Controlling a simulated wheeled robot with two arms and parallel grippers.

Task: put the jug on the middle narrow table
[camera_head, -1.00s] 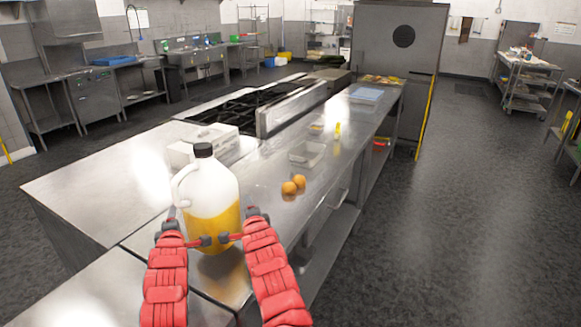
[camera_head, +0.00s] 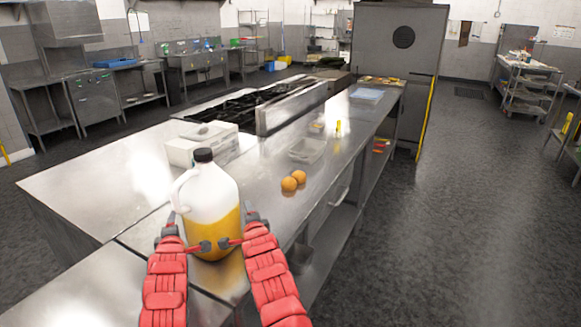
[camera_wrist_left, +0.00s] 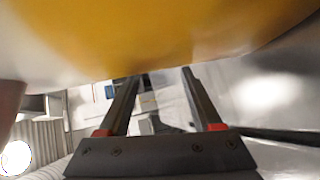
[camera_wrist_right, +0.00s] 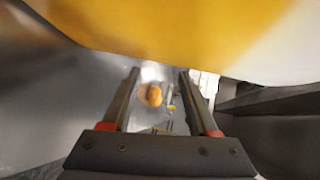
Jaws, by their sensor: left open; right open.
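The jug (camera_head: 210,205) is a white-topped plastic jug with a black cap and yellow-orange liquid. It stands upright on the near part of the steel counter (camera_head: 262,215). My left gripper (camera_head: 187,247) is open at the jug's left front side. My right gripper (camera_head: 238,238) is open at its right front side. The jug's yellow side also fills the top of the left wrist view (camera_wrist_left: 170,35) and of the right wrist view (camera_wrist_right: 180,25), beyond the open fingers. I cannot tell whether either gripper touches it.
Two orange round fruits (camera_head: 293,181) lie right of the jug. A white box (camera_head: 200,143) stands behind it, and a clear tray (camera_head: 307,150) lies farther along the counter. A black stove top (camera_head: 240,105) lies beyond. The dark floor (camera_head: 440,230) at right is open.

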